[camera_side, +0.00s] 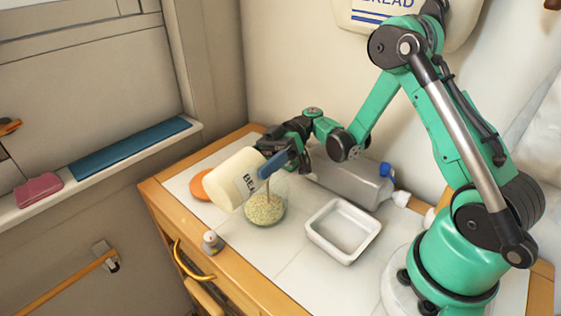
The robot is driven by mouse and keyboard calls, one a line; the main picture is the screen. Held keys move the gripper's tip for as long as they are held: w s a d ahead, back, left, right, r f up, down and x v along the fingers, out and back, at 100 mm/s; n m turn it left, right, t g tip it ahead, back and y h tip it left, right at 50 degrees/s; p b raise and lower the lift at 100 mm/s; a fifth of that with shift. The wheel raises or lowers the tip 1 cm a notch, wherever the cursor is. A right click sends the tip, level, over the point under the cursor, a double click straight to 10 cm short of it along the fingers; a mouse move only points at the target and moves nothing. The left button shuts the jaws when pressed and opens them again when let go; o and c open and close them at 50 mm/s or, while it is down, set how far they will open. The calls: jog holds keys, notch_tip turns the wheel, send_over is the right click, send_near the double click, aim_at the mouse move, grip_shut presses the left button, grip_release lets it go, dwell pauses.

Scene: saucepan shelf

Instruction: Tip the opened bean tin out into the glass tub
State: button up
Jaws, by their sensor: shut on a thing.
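The bean tin (229,182) is cream with dark lettering that starts "BEA". My gripper (270,166) is shut on it and holds it tilted well over, to the left of and above the glass tub. The glass tub (282,207) stands on the worktop under the tin's right end. Pale, bean-like grains (264,209) lie in it, and a thin stream seems to fall into it from above. The tin's inside is hidden, so I cannot tell how much it holds.
A white rectangular tray (325,240) stands right of the tub. A clear container with a blue cap (352,184) lies behind it. An orange disc (199,185) is left of the tin. A small grey-topped item (211,242) stands by the worktop's front edge.

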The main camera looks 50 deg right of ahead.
jog(key=shift+y, duration=0.3)
jog(key=shift+d+r+y, duration=0.3)
jog(key=shift+r+y, duration=0.45)
jog(key=shift+y, duration=0.1)
jog(key=shift+d+r+y, duration=0.25)
jog(key=shift+r+y, duration=0.45)
jog(key=shift+y, duration=0.15)
dwell(1.2)
jog(key=shift+d+r+y+b, duration=0.15)
jog(key=shift+r+y+b, duration=0.2)
jog(key=shift+r+y, duration=0.6)
jog(key=shift+d+r+y+b, duration=0.15)
jog(key=shift+r+y+b, duration=0.25)
jog(key=shift+r, duration=0.9)
jog(key=shift+f, duration=0.1)
